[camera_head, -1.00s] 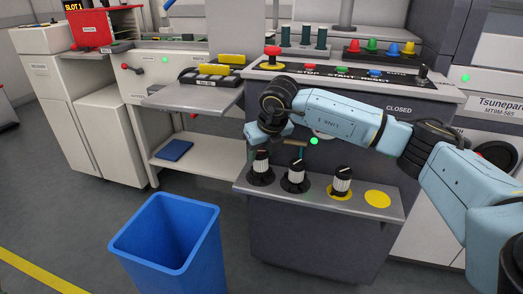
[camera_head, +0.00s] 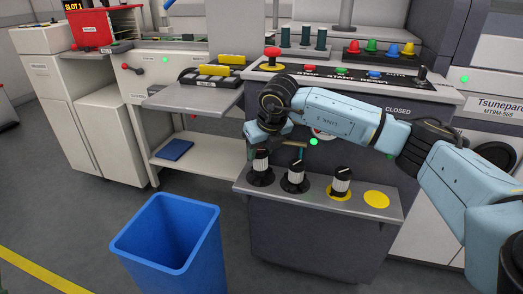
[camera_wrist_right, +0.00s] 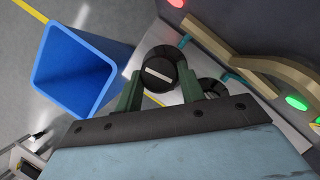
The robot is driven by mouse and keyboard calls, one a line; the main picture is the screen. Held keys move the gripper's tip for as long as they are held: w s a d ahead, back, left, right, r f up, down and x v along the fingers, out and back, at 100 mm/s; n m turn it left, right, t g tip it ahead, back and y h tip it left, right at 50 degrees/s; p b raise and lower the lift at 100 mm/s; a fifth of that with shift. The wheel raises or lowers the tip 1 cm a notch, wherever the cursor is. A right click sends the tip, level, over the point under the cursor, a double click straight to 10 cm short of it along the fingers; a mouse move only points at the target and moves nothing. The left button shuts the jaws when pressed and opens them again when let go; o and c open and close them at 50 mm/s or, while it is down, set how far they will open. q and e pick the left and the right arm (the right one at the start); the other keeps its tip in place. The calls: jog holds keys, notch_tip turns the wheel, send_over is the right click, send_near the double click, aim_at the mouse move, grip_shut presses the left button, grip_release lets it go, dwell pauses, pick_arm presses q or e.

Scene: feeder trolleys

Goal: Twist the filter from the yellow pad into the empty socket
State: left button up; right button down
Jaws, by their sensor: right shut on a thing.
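My right gripper (camera_head: 261,148) is over the leftmost filter (camera_head: 261,166), which has a ribbed white body and a black cap. In the right wrist view the green fingers (camera_wrist_right: 160,88) are shut on this filter, one on each side of its cap (camera_wrist_right: 159,72). The filter stands upright at the leftmost black socket on the grey shelf; I cannot tell how deep it sits. A second filter (camera_head: 295,173) stands in the middle black socket. A third filter (camera_head: 341,181) stands on a yellow pad. Another yellow pad (camera_head: 377,199) at the right is bare. My left gripper is not in view.
A blue bin (camera_head: 165,240) stands on the floor left of the shelf (camera_head: 360,211). A brown handle (camera_wrist_right: 225,50) on the machine front is close beside my right gripper. A button panel (camera_head: 335,75) is above. Floor between bin and cabinets is clear.

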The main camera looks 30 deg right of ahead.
jog(key=shift+w+f, duration=0.2)
jog(key=shift+f, duration=0.3)
dwell(0.4)
jog(key=shift+f+b, duration=0.4)
jog(key=shift+b, duration=0.05)
jog(key=shift+s, duration=0.1)
dwell(0.5)
jog(key=n+y+p, duration=0.1)
jog(key=n+y, duration=0.1)
jog(key=n, duration=0.3)
jog(key=shift+d, duration=0.1)
jog(key=shift+n+g+y+p, duration=0.3)
jog(key=shift+n+g+p, duration=0.1)
jog(key=shift+n, duration=0.6)
